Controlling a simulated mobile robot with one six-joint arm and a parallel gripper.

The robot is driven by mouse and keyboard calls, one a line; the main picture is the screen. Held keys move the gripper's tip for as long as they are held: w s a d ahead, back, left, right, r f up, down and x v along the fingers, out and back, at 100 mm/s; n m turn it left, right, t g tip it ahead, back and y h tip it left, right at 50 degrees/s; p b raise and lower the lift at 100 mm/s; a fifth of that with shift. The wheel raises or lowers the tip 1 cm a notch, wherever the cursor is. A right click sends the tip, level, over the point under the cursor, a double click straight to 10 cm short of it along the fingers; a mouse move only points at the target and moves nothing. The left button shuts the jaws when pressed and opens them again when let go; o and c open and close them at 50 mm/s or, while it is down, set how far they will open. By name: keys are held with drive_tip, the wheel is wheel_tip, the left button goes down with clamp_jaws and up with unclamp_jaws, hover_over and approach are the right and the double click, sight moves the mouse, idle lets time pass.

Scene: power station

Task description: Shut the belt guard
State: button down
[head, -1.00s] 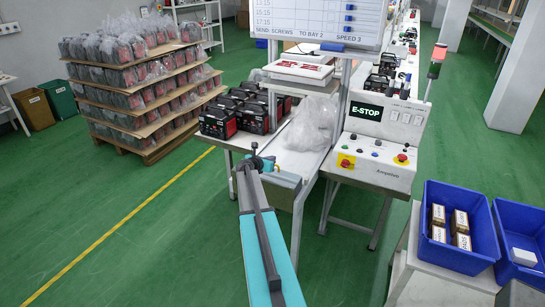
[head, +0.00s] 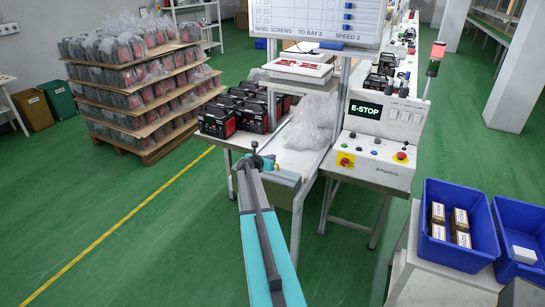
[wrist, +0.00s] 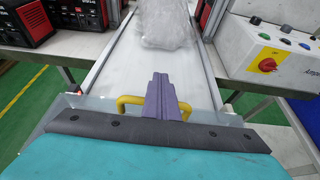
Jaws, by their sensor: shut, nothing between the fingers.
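My gripper (wrist: 160,80) is shut, its purple-grey fingers together and empty, in the middle of the wrist view. A yellow handle (wrist: 129,101) shows on both sides of the fingers, which hide its middle. I cannot tell whether they touch it. The handle seems to belong to a pale, see-through panel, the belt guard (wrist: 82,102), across the near end of the white belt (wrist: 140,65). My teal front housing covers its lower part. In the head view my arm hides most of this end, and how far the guard is open is unclear.
A clear plastic bag (head: 311,122) lies on the belt. Red and black boxed units (head: 235,112) stand left of it. The control panel (head: 378,150) reading E-STOP stands right, with blue bins (head: 457,225) nearer. Green floor at the left is free up to a loaded pallet (head: 150,148).

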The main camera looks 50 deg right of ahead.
drive_tip(key=shift+s+a+f, duration=0.1)
drive_tip(key=shift+s+f, duration=0.1)
drive_tip(key=shift+f, duration=0.4)
wheel_tip(320, 180, up, 5)
drive_tip(key=p, duration=0.3)
drive_tip(key=shift+w, duration=0.15)
wheel_tip(320, 180, up, 10)
drive_tip(key=b, duration=0.2)
drive_tip(key=shift+b, duration=0.35)
drive_tip(key=shift+w+r, duration=0.1)
